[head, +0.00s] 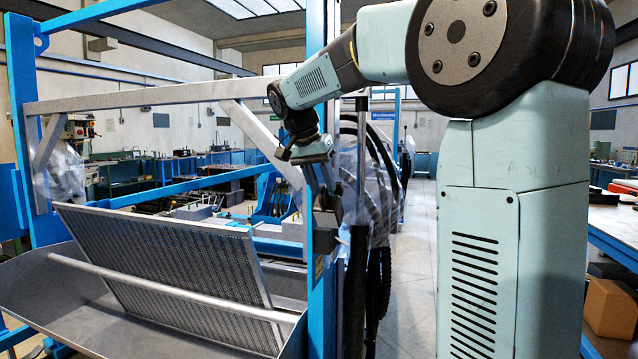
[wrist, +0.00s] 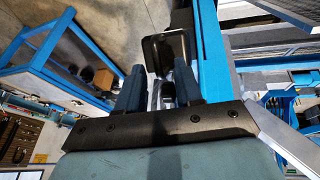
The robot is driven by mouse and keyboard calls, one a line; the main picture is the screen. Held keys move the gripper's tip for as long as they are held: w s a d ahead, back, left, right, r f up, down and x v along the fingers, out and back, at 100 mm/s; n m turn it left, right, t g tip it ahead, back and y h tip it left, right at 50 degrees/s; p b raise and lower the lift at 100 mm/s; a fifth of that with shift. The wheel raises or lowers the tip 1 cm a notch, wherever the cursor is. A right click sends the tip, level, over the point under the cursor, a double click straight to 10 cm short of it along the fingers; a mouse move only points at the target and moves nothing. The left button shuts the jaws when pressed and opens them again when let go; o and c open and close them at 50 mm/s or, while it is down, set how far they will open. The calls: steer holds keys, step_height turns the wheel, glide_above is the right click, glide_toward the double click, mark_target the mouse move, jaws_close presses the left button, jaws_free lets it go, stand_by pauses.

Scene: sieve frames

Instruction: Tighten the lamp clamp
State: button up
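My gripper (wrist: 160,88) points at the upright blue post (wrist: 210,50), with its two dark fingers apart. A small grey metal piece (wrist: 161,97), perhaps part of the lamp clamp, shows between the fingers. I cannot tell whether the fingers press on it. A black, flat-faced thing (wrist: 168,48) that looks like the lamp sits just beyond the fingertips, beside the post. In the head view my gripper (head: 322,190) is beside the blue post (head: 320,270) at mid height, and the clamp is too small and covered to make out.
A perforated sieve panel (head: 165,265) leans in a grey metal trough (head: 30,285) left of the post. A grey beam (head: 150,96) crosses above. Black hoses (head: 380,200) hang right of the post. A blue bench (wrist: 45,75) shows in the wrist view. Open floor (head: 415,240) lies behind.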

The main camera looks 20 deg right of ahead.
steer(key=shift+d+f, duration=0.1)
steer(key=shift+f, duration=0.05)
jaws_close()
stand_by(0.6)
